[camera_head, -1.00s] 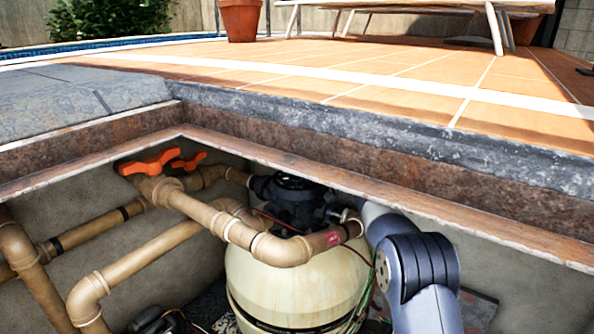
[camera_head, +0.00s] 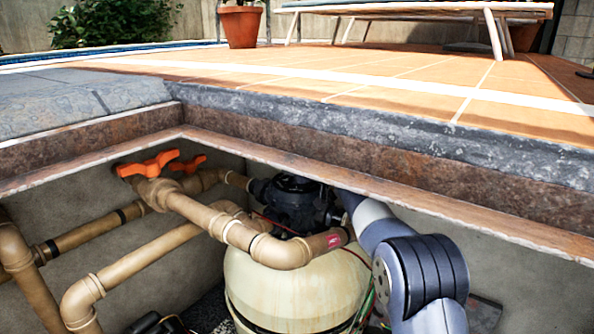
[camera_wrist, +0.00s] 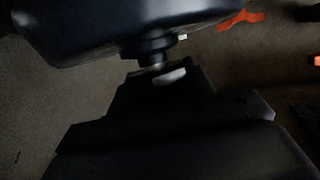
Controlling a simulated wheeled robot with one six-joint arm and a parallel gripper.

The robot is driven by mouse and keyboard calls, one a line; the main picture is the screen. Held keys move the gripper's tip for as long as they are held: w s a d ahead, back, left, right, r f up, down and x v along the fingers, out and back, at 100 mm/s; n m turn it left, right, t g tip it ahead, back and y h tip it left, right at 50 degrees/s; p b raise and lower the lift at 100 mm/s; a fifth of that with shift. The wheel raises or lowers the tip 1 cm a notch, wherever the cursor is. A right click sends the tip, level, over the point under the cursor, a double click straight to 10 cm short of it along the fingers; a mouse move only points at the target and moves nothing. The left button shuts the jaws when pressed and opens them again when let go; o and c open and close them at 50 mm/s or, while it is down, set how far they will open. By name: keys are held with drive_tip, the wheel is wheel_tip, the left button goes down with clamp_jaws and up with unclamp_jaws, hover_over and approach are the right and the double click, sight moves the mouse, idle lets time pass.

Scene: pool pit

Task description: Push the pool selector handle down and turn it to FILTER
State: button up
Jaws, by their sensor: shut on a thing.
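The black selector valve (camera_head: 296,203) sits on top of the cream filter tank (camera_head: 285,285) in the pit, partly behind a tan pipe. In the head view my arm reaches in from the right to the valve's right side, and my gripper is hidden there by the pit edge. In the wrist view my gripper (camera_wrist: 160,78) is dark, with its jaws shut at the small dark end of the selector handle (camera_wrist: 152,50) below a large dark body. The picture is too dark to read the handle's angle or any FILTER mark.
Tan pipes (camera_head: 215,222) cross the pit close in front of the valve. Orange valve handles (camera_head: 150,164) stand at the back left. The rusty pit rim (camera_head: 420,200) overhangs my arm. Thin wires (camera_head: 366,300) hang beside the tank.

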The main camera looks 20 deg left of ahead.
drive_tip(key=shift+m+t+h+p, duration=0.6)
drive_tip(key=shift+m+h+p, duration=0.1)
drive_tip(key=shift+s+p, duration=0.15)
drive_tip(key=shift+p, duration=0.25)
drive_tip(key=shift+s+r, duration=0.1)
drive_tip(key=shift+r, duration=0.1)
